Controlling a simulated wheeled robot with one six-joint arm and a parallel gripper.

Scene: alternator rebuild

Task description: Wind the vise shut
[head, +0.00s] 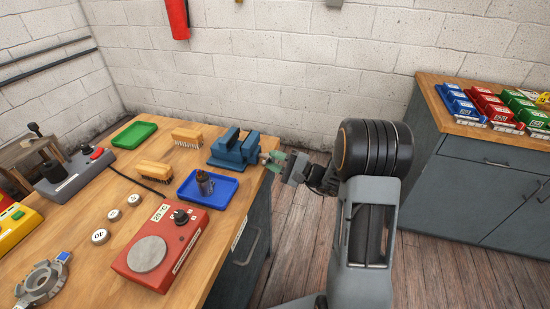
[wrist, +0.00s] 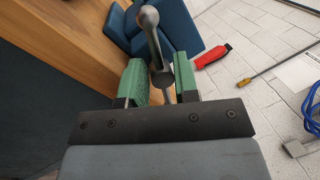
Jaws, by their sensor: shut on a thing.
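The blue vise (head: 228,150) stands at the right edge of the wooden workbench, with a gap showing between its upper blocks. In the wrist view part of its blue body (wrist: 178,28) shows at the top. The grey metal vise handle (wrist: 153,40), with a rounded end, runs between my green fingers. My gripper (head: 271,161) is at the vise's right side, just beyond the bench edge. In the wrist view my gripper (wrist: 160,72) has a finger on each side of the handle and is shut on it. The screw behind the handle is mostly hidden.
A blue tray (head: 222,196) with a dark part, a red hot plate (head: 165,240), two brushes and a green tray (head: 134,135) share the bench. A cabinet (head: 490,165) with coloured boxes stands right. Open floor lies between.

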